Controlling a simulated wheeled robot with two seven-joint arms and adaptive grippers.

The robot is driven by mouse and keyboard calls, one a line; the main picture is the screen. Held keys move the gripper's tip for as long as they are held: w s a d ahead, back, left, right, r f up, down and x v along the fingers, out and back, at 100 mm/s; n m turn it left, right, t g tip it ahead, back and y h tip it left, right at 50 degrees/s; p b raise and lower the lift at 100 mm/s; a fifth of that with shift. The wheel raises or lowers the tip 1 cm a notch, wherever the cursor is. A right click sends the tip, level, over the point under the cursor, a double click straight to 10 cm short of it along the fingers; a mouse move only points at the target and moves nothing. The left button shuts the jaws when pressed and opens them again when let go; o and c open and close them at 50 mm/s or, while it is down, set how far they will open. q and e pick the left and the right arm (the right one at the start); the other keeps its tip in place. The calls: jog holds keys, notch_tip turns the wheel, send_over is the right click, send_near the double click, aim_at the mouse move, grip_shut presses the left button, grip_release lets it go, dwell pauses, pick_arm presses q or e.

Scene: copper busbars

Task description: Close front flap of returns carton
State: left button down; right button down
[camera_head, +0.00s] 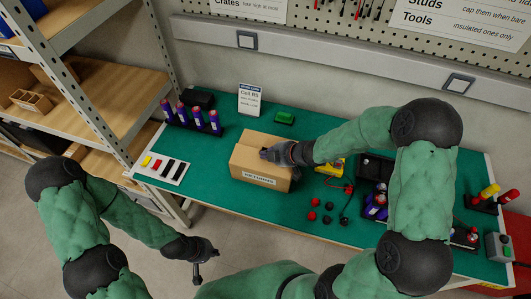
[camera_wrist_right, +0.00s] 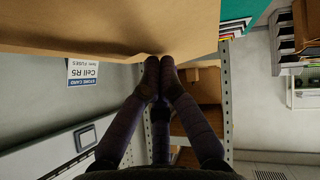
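The returns carton (camera_head: 258,147) is a brown cardboard box on the green bench top, with a "RETURNS" label on its front side. My right gripper (camera_head: 266,153) is at the top of the carton, its fingers pointing left. In the right wrist view its fingertips (camera_wrist_right: 160,62) are together, with nothing seen between them, right at the edge of a brown cardboard surface (camera_wrist_right: 110,25). I cannot tell whether they touch it. The front flap cannot be clearly told apart from the carton top. My left gripper (camera_head: 202,267) is in front of the bench, away from the carton; its fingers are too small to judge.
A rack of purple cylinders (camera_head: 190,118) and a white tray (camera_head: 161,168) with coloured pieces are left of the carton. A green block (camera_head: 284,117) lies behind it. Red and black caps (camera_head: 315,210) and a yellow device (camera_head: 331,165) are to the right. Shelving (camera_head: 95,110) stands left.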

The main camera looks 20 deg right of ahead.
jog(key=shift+w+d+f, duration=0.15)
jog(key=shift+w+f, duration=0.05)
jog(key=shift+f, duration=0.15)
jog(key=shift+r, duration=0.15)
